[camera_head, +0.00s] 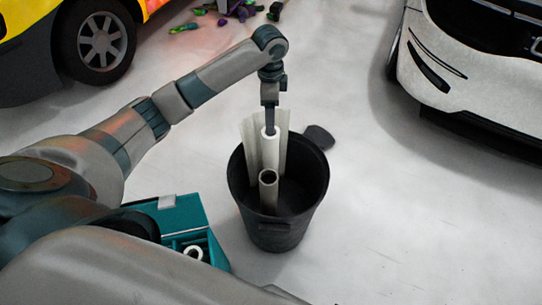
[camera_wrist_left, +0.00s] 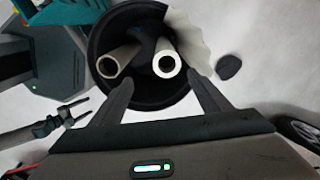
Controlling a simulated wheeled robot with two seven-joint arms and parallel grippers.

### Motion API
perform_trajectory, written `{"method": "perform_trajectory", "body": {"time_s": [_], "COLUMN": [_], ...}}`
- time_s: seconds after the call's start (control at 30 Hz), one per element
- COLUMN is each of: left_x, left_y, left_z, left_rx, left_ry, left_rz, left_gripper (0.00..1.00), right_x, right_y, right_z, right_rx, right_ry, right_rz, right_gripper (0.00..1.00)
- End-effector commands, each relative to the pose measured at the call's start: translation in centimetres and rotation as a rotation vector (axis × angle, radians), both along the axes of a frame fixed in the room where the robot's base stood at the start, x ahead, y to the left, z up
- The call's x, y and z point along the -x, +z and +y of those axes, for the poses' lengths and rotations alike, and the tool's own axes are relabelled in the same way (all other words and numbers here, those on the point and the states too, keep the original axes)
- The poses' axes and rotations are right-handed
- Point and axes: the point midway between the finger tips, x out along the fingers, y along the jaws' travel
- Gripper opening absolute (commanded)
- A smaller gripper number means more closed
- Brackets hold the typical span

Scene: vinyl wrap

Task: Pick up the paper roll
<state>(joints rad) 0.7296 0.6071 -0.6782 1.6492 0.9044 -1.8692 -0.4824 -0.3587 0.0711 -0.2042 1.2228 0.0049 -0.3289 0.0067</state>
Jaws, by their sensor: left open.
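My left gripper (camera_head: 270,130) points down over a black bin (camera_head: 275,232) in the head view, at the top of an upright white paper roll (camera_head: 270,155). In the left wrist view the gripper (camera_wrist_left: 160,79) is open. Its fingers are apart on both sides below the white roll's round end (camera_wrist_left: 166,64). I cannot tell whether they touch it. A greyish hollow roll (camera_head: 268,192) also stands in the bin, nearer the robot; it shows left of the white one in the wrist view (camera_wrist_left: 120,58). A forked grey end (camera_wrist_left: 70,112), apparently my right gripper, is small there.
A pale curved sheet (camera_head: 250,140) stands behind the white roll in the bin. A teal box (camera_head: 180,215) is left of the bin, and a flat dark object (camera_head: 319,138) lies behind it. A yellow car (camera_head: 30,45) and a white car (camera_head: 460,85) stand farther back. The floor at right is clear.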

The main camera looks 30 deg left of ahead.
Motion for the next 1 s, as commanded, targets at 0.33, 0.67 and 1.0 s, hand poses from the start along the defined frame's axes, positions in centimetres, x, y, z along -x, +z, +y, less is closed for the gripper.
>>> {"method": "perform_trajectory", "body": {"time_s": [0.33,0.67,1.0], "left_x": [-0.4,-0.3,-0.3], "left_y": [0.6,-0.4,-5.9], "left_z": [0.5,0.5,0.5], "left_rx": [-0.004,-0.004,-0.004], "left_ry": [-0.002,-0.001,-0.001], "left_rz": [0.004,0.007,0.009], "left_gripper": [0.70,0.70,0.70], "right_x": [1.7,1.6,0.3], "right_y": [-0.5,-0.4,0.3], "right_z": [-0.2,-0.4,-0.1], "right_rx": [0.003,0.005,-0.003], "right_ry": [0.001,0.000,0.002], "right_rz": [0.021,0.018,-0.018], "right_gripper": [0.70,0.70,0.70]}}
